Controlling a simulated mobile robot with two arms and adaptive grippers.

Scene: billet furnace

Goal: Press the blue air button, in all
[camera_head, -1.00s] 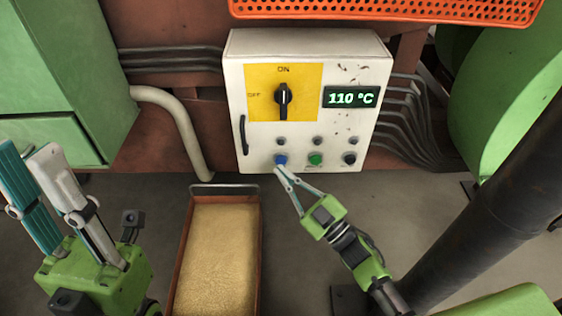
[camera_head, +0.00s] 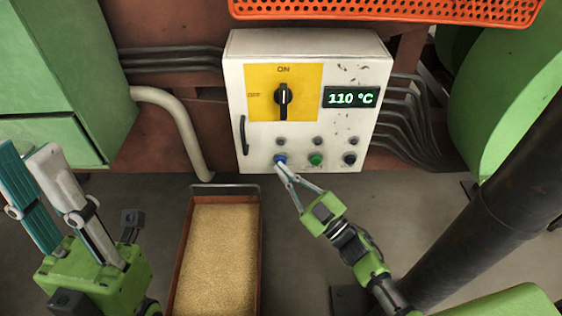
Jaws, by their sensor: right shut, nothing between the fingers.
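The blue button (camera_head: 280,158) is in the lower left of the white control box (camera_head: 307,60), left of a green button (camera_head: 316,160) and a black button (camera_head: 349,159). My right gripper (camera_head: 279,167) is shut and empty, with its fingertips at the lower edge of the blue button. The tips partly cover it, and I cannot tell whether they touch it or whether it is pressed in. My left gripper (camera_head: 28,152) is at the left, away from the box. Its two fingers stand apart, open, with nothing between them.
The box has a black rotary switch (camera_head: 283,95) on a yellow plate and a display (camera_head: 351,97) reading 110 °C. A tray of yellowish grains (camera_head: 260,250) lies on the floor below. A dark pipe (camera_head: 490,220) stands at the right. An orange perforated shelf (camera_head: 385,12) is above.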

